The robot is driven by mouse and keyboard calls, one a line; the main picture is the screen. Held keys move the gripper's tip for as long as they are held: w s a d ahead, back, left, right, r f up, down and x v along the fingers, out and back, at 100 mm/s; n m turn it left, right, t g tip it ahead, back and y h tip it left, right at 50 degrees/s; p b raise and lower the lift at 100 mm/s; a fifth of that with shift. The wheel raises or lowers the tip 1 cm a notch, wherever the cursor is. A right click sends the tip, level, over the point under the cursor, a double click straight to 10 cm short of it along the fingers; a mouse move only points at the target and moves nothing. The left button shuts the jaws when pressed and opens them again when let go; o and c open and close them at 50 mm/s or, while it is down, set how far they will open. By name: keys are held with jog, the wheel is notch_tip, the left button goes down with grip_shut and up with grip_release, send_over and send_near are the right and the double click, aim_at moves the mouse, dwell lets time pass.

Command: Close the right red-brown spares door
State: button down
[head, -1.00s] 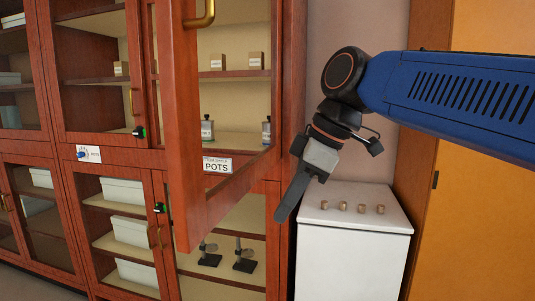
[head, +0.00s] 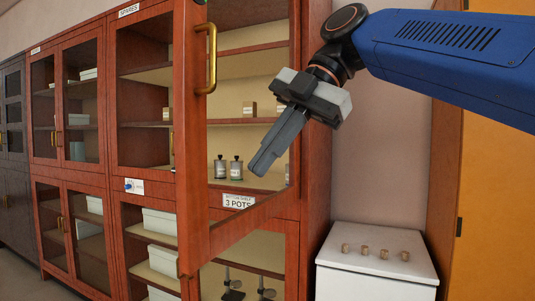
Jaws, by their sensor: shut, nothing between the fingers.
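The right red-brown spares door (head: 192,140) stands open, swung out toward me from its hinge side at the right. Its brass handle (head: 206,58) is on the near, free edge, and its bottom rail (head: 250,218) runs back to the cabinet. My gripper (head: 262,166) is shut and empty. It hangs from the right, pointing down and left, and overlaps the door's pane area in the picture. I cannot tell how far it is from the door; no contact shows. The SPARES label (head: 128,11) is on the cabinet top. The door's upper part is cut off by the frame.
A lower cupboard holds white boxes (head: 160,222).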

aim_at(200, 215)
jog(key=shift+w+a+f, duration=0.1)
jog(key=shift+a+f, duration=0.8)
jog(key=shift+a, duration=0.4)
jog(key=shift+w+a+f, duration=0.15)
jog(key=shift+a+f, duration=0.8)
jog(key=shift+a, duration=0.3)
jog(key=shift+w+a+f, duration=0.1)
jog(key=shift+a+f, duration=0.8)
jog(key=shift+a, duration=0.4)
jog(key=shift+a, duration=0.1)
